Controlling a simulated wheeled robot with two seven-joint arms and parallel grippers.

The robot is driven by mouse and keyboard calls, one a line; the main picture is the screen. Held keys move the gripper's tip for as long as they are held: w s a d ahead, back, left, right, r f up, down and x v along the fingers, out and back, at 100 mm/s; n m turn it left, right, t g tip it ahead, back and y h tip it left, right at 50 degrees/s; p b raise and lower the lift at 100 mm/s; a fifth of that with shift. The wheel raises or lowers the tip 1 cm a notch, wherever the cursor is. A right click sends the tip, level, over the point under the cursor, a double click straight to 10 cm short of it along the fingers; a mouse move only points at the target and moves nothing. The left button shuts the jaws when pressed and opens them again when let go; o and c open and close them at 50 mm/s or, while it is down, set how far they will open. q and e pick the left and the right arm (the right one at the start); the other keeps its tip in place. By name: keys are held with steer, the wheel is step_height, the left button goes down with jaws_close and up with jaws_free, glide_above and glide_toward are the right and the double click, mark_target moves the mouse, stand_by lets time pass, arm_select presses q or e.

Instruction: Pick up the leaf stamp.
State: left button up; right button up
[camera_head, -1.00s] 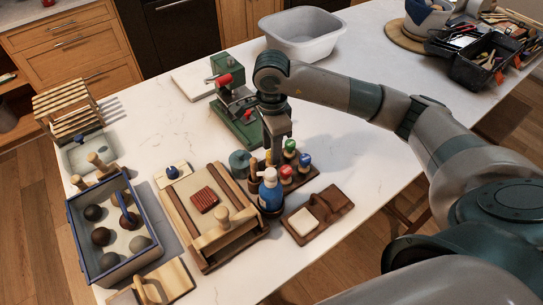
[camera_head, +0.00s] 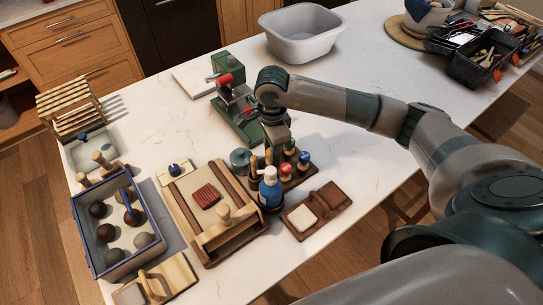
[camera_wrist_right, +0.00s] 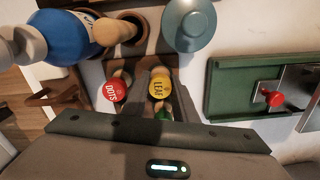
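The leaf stamp (camera_wrist_right: 159,87) has a round yellow top marked LEAF and stands in the wooden stamp rack, seen in the right wrist view. The red DOTS stamp (camera_wrist_right: 115,91) stands to its left. My right gripper (camera_wrist_right: 161,98) points down at the leaf stamp, its two grey fingers apart, one on each side of it. I cannot tell whether they touch it. In the head view my right gripper (camera_head: 277,146) is over the rack and largely hides the leaf stamp. My left gripper is not in view.
A blue-and-white bottle (camera_head: 270,190) stands close by at the rack's near end. A grey-green round container (camera_head: 240,161) and a green press (camera_head: 234,112) are beyond. Green, blue and red stamps crowd the rack.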

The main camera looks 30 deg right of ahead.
stand_by(0.3)
steer(key=shift+r+b, duration=0.75)
steer(key=shift+r, duration=0.05)
step_height(320, 180, up, 2)
steer(key=shift+r+b, duration=0.15)
steer(key=shift+b, duration=0.65)
steer(key=s+d+r+b, duration=0.4)
steer(key=s+d+r, duration=0.3)
steer(key=s, duration=0.2)
steer(key=shift+s+b, duration=0.2)
steer(key=shift+b, duration=0.2)
